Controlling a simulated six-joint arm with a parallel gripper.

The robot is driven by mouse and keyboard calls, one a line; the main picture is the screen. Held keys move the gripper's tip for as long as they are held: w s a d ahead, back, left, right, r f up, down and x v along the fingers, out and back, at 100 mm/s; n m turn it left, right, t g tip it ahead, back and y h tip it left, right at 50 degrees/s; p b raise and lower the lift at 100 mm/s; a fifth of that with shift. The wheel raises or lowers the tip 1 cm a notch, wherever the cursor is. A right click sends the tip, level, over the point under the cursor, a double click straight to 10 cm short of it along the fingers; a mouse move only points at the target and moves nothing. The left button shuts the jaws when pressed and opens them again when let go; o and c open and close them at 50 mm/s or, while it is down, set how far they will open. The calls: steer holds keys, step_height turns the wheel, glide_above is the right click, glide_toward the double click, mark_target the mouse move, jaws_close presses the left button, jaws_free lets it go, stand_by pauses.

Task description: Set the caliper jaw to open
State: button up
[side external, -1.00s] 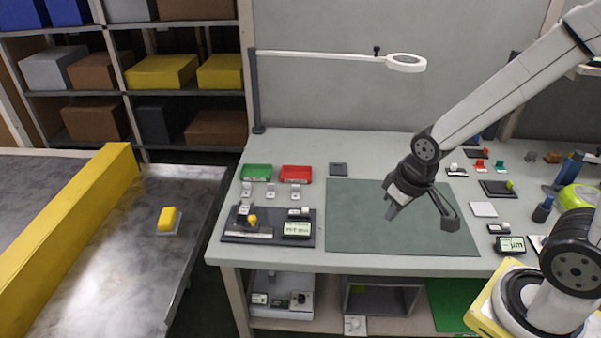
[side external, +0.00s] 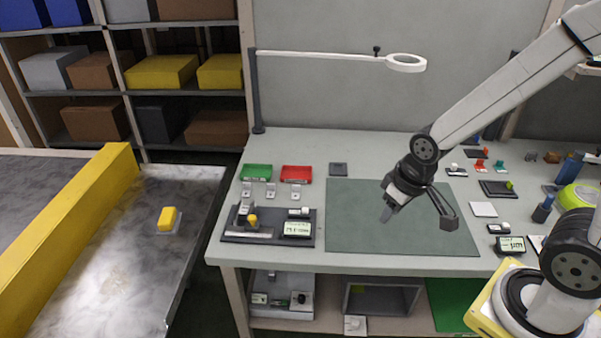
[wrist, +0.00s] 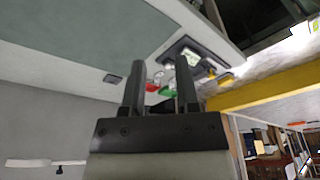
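The caliper fixture (side external: 233,239) is a dark plate at the left end of the bench. It carries a pale scale bar (side external: 248,234), a yellow knob (side external: 253,220), upright grey jaw parts (side external: 242,212) and a lit readout (side external: 297,229). The jaw gap is too small to tell. In the wrist view the fixture (wrist: 208,53) shows beyond the fingertips, partly hidden by a finger. My gripper (side external: 387,213) hangs above the green mat, well to the right of the fixture. In the wrist view its two fingers (wrist: 158,68) are apart with nothing between them.
A green bin (side external: 257,172) and a red bin (side external: 296,173) stand behind the fixture. A lamp arm (side external: 320,54) reaches across high above the bench. The green mat (side external: 350,230) is clear. A conveyor with a yellow rail (side external: 75,225) lies to the left.

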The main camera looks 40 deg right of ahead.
steer(key=shift+o, duration=1.3)
steer(key=shift+w+a, duration=0.1)
steer(key=shift+w, duration=0.25)
steer(key=t, duration=0.2)
glide_toward(253, 218)
steer(key=shift+w+f, duration=0.3)
steer(key=shift+f, duration=0.15)
steer(key=shift+x, duration=3.9)
jaws_close()
